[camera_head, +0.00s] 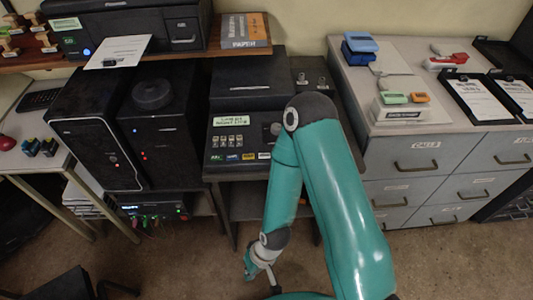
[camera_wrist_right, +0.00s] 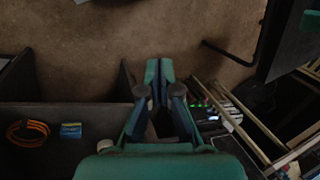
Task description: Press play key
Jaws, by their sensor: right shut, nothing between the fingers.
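A dark console (camera_head: 243,140) with a small lit green display (camera_head: 234,121) stands in the middle of the head view. It has small pale keys (camera_head: 226,142) and a row of coloured labels (camera_head: 233,157) along its front. The lettering is too small to tell which one is the play key. My right arm covers the console's right part. My right gripper (camera_head: 250,266) hangs low in front of the console, apart from it, over the floor. In the right wrist view the gripper (camera_wrist_right: 159,72) has its fingers together and empty. My left gripper is not in view.
Black computer towers (camera_head: 95,135) stand left of the console. A grey drawer cabinet (camera_head: 420,165) with staplers and clipboards stands right. The wrist view shows an orange cable coil (camera_wrist_right: 28,133) on a dark shelf. The floor (camera_head: 180,255) in front is mostly clear.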

